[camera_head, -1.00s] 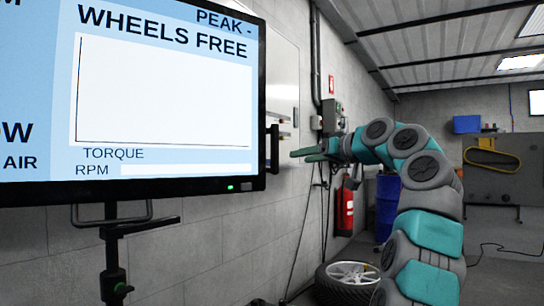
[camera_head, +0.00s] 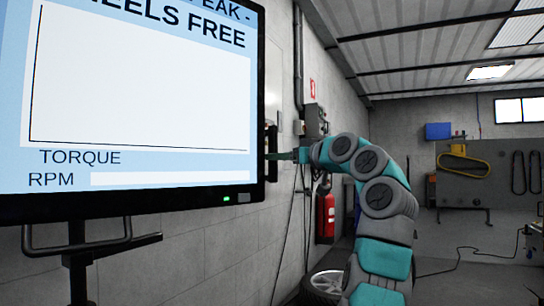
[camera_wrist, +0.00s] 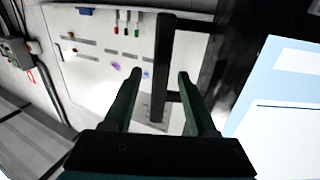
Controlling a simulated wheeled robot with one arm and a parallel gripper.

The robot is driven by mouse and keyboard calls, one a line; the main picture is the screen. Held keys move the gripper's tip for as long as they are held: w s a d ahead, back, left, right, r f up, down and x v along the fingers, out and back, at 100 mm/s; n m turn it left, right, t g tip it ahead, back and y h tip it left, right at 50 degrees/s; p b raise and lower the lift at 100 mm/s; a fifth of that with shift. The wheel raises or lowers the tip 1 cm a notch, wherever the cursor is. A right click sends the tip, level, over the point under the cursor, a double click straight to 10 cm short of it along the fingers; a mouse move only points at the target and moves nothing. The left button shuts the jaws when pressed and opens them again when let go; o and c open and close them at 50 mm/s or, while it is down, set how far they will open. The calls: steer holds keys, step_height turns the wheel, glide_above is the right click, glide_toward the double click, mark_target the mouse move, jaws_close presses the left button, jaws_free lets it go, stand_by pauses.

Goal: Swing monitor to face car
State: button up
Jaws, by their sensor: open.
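The monitor (camera_head: 140,110) fills the left of the head view, its lit screen reading "WHEELS FREE", "TORQUE" and "RPM". A black upright handle (camera_head: 272,141) stands out from its right edge. In the wrist view the handle (camera_wrist: 163,65) shows as a dark bar between the two fingers, with part of the screen (camera_wrist: 283,95) at the right. My gripper (camera_head: 282,156) is at the handle in the head view. In the wrist view my gripper (camera_wrist: 158,78) is open, one finger on each side of the bar, with gaps visible. The car is not in view.
The monitor's stand (camera_head: 78,265) with a bar grip is at lower left. A wall panel with tools (camera_wrist: 95,50) lies beyond the handle. A fire extinguisher (camera_head: 325,215) hangs on the wall, and a wheel (camera_head: 325,285) lies on the floor. Floor at right looks mostly clear.

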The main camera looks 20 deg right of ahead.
steer(key=x, duration=0.3)
steer(key=shift+w+a+p, duration=0.15)
steer(key=shift+w+p, duration=0.1)
steer(key=shift+p, duration=0.05)
jaws_close()
stand_by(1.2)
